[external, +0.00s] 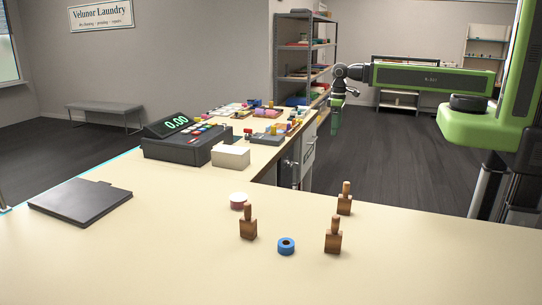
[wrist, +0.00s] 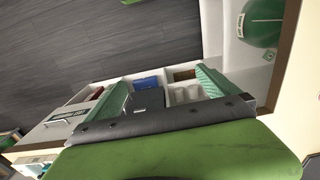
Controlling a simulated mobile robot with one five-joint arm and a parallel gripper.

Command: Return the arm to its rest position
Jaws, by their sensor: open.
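My green arm reaches left from its column at the right of the external view, nearly level. My gripper (external: 336,121) hangs down from its end, beyond the counter's inner edge and in front of the shelf rack. It is small there. In the wrist view my gripper (wrist: 161,77) shows two green fingers spread apart with nothing held between them. Beyond the fingers is an open compartment with a blue item (wrist: 146,83) and pale round items (wrist: 186,94). How far these are from the fingertips is hard to tell.
A shelf rack (external: 304,60) stands behind. Dark floor (external: 400,160) lies open at right.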

